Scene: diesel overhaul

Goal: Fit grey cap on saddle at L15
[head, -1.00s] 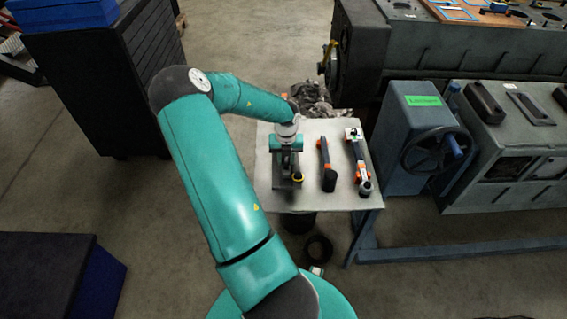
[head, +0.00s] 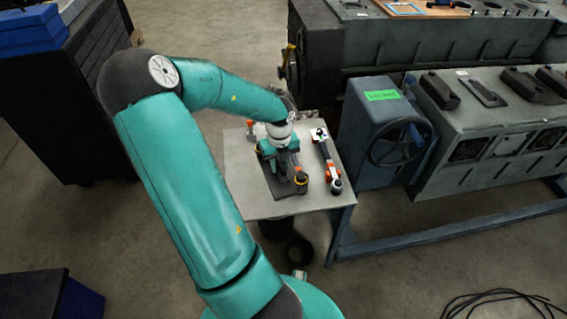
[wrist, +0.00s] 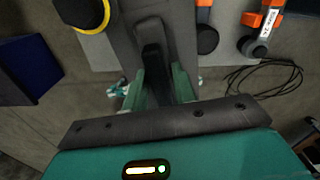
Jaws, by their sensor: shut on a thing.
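My gripper (wrist: 160,85) is shut on the dark grey cap (wrist: 150,15), with its upright black grip between the two green fingers. In the head view the cap (head: 282,192) shows as a dark flat slab under my wrist, over the table. I cannot tell how high it is above the tabletop. It hides part of the tools there. The blocky housing (head: 465,140) at the right carries several dark cap-like pieces on top. A green label (head: 381,95) sits on the blue unit beside it, too small to read. I cannot pick out the L15 saddle.
The small table (head: 245,195) holds an orange-and-black tool (head: 327,158) at its right. A yellow-ringed tool (wrist: 88,15) is left of the cap. A blue handwheel unit (head: 380,135) stands right of the table. A cable (head: 500,303) lies on the floor at lower right.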

